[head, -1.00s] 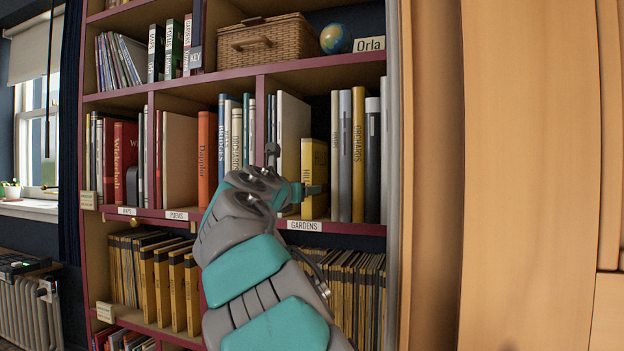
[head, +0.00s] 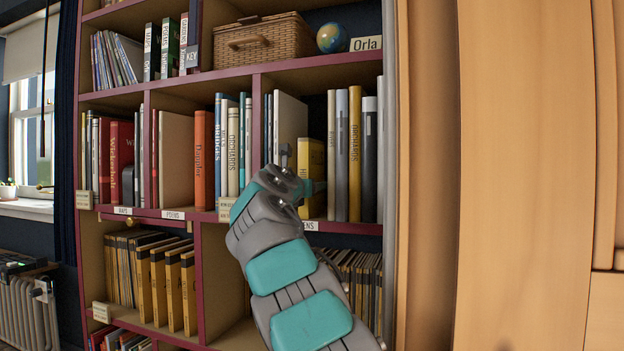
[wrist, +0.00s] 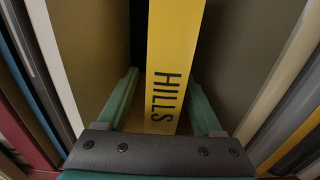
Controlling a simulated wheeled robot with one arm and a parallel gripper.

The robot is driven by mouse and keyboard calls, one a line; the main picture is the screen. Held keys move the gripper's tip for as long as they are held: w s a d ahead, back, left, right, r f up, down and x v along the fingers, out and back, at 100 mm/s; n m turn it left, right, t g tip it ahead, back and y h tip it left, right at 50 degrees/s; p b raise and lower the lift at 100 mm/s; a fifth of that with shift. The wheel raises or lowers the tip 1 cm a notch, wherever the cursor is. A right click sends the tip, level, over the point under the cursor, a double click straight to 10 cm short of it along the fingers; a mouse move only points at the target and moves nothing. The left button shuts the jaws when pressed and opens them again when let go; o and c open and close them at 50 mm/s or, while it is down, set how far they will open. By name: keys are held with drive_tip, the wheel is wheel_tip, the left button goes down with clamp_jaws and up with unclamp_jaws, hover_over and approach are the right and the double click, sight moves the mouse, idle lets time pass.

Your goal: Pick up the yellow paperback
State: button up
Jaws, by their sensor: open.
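The yellow paperback (head: 311,168) stands upright in the middle shelf's right compartment. It is shorter than the books near it, and my arm hides its lower left part in the head view. In the wrist view its yellow spine (wrist: 174,55) reads HILLS. My gripper (wrist: 163,80) is open, with one teal finger on each side of the spine. Dark gaps show between the fingers and the book, so I see no clear grip. In the head view my wrist covers most of the gripper.
A large pale book (head: 289,125) stands left of the paperback. White, grey, yellow ORCHARDS (head: 355,155) and dark books stand to its right. Magenta shelf boards and an upright (head: 257,120) bound the compartment. A wooden panel (head: 520,170) fills the right side.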

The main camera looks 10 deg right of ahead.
drive_tip(key=shift+w+d+f, duration=0.1)
drive_tip(key=shift+w+d, duration=0.2)
drive_tip(key=shift+w, duration=0.1)
clamp_jaws()
idle(0.4)
